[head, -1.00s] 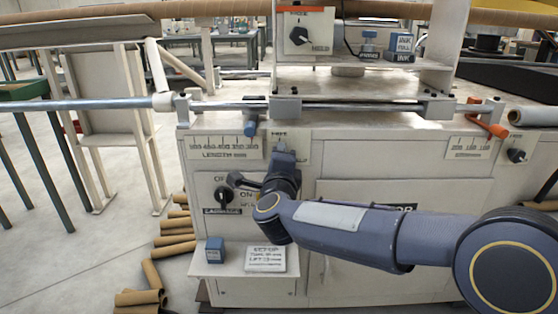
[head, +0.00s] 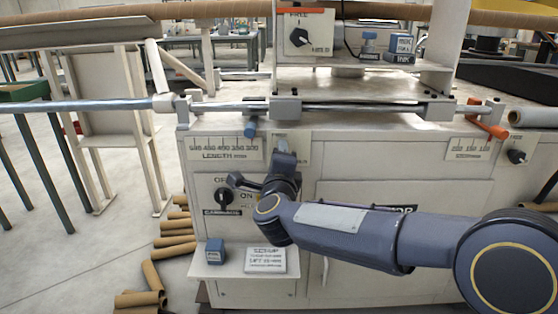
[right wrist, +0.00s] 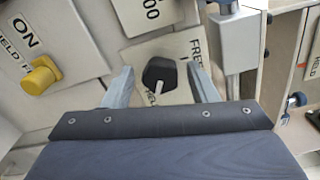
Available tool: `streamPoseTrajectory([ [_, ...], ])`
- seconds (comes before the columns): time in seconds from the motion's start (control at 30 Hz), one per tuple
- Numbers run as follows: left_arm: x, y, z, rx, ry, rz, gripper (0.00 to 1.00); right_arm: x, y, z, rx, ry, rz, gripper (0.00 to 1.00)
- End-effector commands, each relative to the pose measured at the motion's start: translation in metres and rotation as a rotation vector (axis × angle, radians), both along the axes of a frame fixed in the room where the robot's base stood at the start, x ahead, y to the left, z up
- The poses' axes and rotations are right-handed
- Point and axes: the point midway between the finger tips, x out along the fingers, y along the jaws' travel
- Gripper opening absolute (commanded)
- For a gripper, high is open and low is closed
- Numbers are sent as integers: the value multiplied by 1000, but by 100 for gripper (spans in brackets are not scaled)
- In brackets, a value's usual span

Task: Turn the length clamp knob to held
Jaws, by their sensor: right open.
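The length clamp knob (right wrist: 160,74) is black with a white pointer line, on a pale plate (right wrist: 150,54) lettered FREE and HELD. In the right wrist view the pointer is toward the bottom, near the partly hidden HELD lettering. My right gripper (right wrist: 160,72) is open, one finger on each side of the knob, with visible gaps; I cannot tell whether either touches it. In the head view the right gripper (head: 284,155) is at the front panel below the rail and covers the knob. My left gripper is not in view.
Another FREE/HELD knob (head: 299,37) sits on the upper panel. A carriage switch (head: 224,195) is left of my right gripper. A yellow knob (right wrist: 42,75) shows in the wrist view. The steel rail (head: 350,107) runs above. A blue block (head: 215,251) stands on the lower shelf.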

Motion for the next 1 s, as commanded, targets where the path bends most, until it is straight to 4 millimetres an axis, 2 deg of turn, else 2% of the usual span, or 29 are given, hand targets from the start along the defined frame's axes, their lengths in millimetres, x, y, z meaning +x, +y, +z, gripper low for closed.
streamPoseTrajectory([
  [0.17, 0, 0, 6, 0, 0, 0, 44, -17, 1, 2, -1, 0, 2, 53],
  [0.4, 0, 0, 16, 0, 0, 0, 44, -58, 1, 2, -1, 0, 3, 53],
  [0.53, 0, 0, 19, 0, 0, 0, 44, -72, 0, 1, -1, 1, 1, 53],
  [0.7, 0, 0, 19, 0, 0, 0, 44, -78, 0, 0, 0, 1, 1, 53],
  [1.0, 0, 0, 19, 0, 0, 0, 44, -78, -5, 3, -13, 1, 14, 53],
])
